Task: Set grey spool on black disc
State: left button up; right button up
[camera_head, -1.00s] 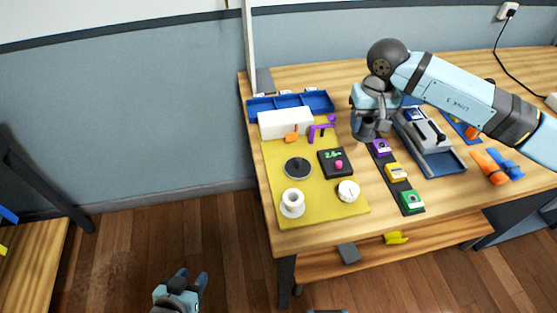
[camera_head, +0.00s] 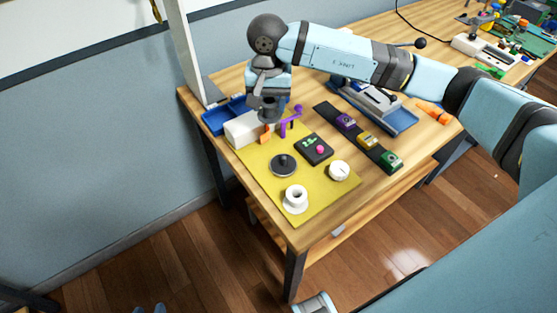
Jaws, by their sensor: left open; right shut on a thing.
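The black disc (camera_head: 284,165), with a short upright post at its middle, lies bare on the yellow mat (camera_head: 318,207). My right gripper (camera_head: 268,102) is above the back left part of the table, near the white block, behind the disc and apart from it. It is shut on a small grey thing that looks like the grey spool (camera_head: 265,114), mostly hidden by the fingers. My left gripper (camera_head: 150,309) is low at the bottom edge, away from the table. Only its fingertips show, apart and empty.
A white spool (camera_head: 295,198) stands in front of the disc. A black box with a pink knob (camera_head: 314,149) and a white dial (camera_head: 339,171) are to its right. A white block (camera_head: 241,129), purple bracket (camera_head: 291,121) and blue tray (camera_head: 217,120) are behind.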

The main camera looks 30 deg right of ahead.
jog(key=s+r+m+p, duration=0.25)
jog(key=r+m, duration=0.35)
jog(key=m, duration=0.7)
notch_tip(320, 180, up, 5)
jog(key=m+p, duration=0.3)
jog(key=m, duration=1.2)
send_over(284, 157)
notch_tip(284, 157, down, 14)
jog(key=shift+f, duration=0.2)
notch_tip(284, 157, down, 5)
jog(key=shift+r+p, duration=0.1)
jog(key=shift+p, duration=0.25)
jog(key=shift+f+b, duration=0.55)
jog(key=shift+f, duration=0.1)
jog(key=o, duration=0.9)
